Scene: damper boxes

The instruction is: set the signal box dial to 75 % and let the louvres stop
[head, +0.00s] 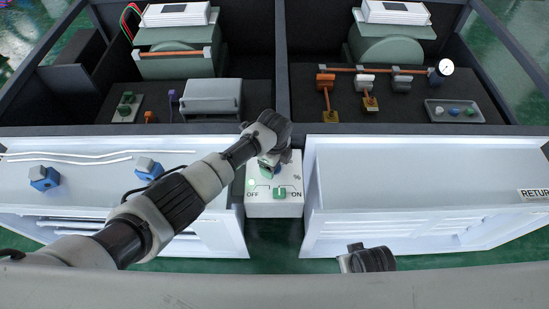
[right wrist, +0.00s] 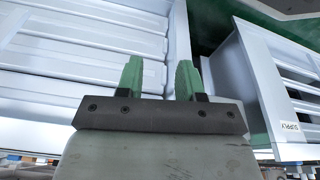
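The white signal box (head: 262,208) stands between two white damper boxes, with a lit green lamp (head: 251,183), a "%" mark and a green OFF/ON switch (head: 281,192) that sits nearer ON. My left gripper (head: 269,167) is over the box's upper part. It hides the dial and its scale, so the setting cannot be read. Whether its fingers are closed on the dial is not clear. My right gripper (head: 358,257) is low in front of the right damper box; in the right wrist view (right wrist: 159,80) its green fingertips are apart and empty. Pale louvre slats (right wrist: 90,50) show in the right wrist view.
The left damper box (head: 90,178) carries two blue-and-grey parts (head: 44,178). The right damper box (head: 400,180) has a bare top and a RETURN label. Dark bays behind hold motors, copper pipes and a gauge (head: 446,67).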

